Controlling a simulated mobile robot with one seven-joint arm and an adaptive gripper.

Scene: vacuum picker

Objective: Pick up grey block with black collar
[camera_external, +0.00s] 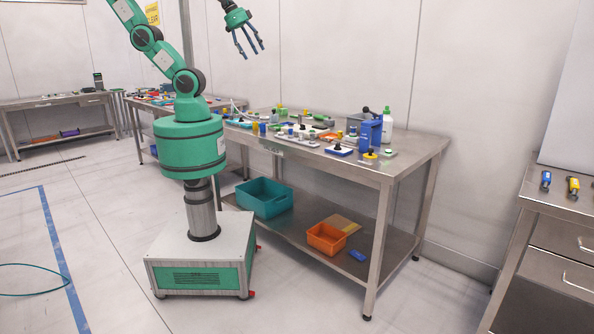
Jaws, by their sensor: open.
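My gripper (253,53) is open and empty, with its blue fingers spread and pointing down. It hangs high in front of the wall, well above the steel table (400,165) and apart from everything on it. Many small blocks and parts stand on the table. A pale grey piece (390,153) lies near the table's right end, but I cannot tell whether it has a black collar. The grey block with black collar is too small to single out with certainty in this view.
A blue holder (370,133) and a white bottle with a green cap (387,126) stand at the table's right. A teal bin (264,197) and an orange bin (326,238) sit on the lower shelf.

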